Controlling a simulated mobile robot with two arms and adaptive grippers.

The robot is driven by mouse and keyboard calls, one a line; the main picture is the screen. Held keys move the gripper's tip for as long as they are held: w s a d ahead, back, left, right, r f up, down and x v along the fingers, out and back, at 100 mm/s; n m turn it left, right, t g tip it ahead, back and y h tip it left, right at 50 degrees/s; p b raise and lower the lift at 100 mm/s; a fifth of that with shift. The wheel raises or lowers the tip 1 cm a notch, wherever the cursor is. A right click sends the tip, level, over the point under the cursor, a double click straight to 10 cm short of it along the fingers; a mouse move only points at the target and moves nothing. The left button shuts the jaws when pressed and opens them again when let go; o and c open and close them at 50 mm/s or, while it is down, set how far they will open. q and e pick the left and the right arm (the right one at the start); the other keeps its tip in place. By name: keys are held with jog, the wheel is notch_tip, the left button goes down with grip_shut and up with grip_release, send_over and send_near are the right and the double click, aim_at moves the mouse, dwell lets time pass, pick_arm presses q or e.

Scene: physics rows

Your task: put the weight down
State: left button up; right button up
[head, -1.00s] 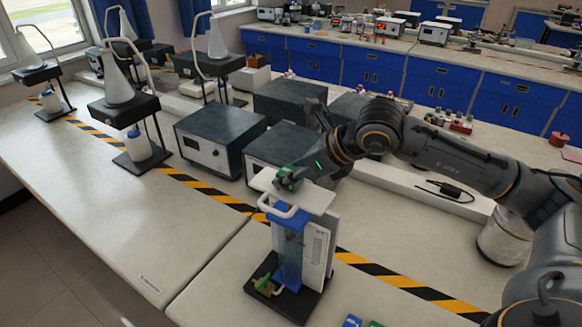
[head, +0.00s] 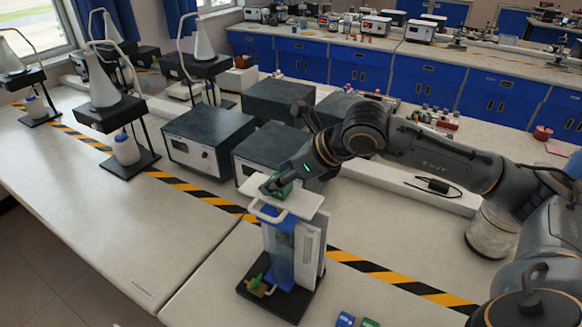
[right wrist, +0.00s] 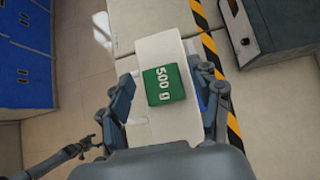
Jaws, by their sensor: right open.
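The weight is a green block marked "500 g" (right wrist: 165,84). In the right wrist view it lies flat on the white top plate (right wrist: 155,52) of a stand. My right gripper (right wrist: 168,100) is open, with one finger on each side of the weight and gaps between. In the head view the weight (head: 284,189) shows as a small green patch, partly hidden by my right gripper (head: 275,186). The white plate (head: 305,203) tops an upright apparatus with a blue part (head: 281,255) and a black base (head: 293,305).
Dark instrument boxes (head: 208,142) stand behind the apparatus. Flask stands (head: 115,115) are at the left. Small blue and green blocks (head: 346,319) lie at the front edge. A black-yellow stripe (head: 400,285) crosses the bench. Bench surface at the left is clear.

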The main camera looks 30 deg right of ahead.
jog(key=b+v, duration=0.4)
jog(key=v, duration=0.8)
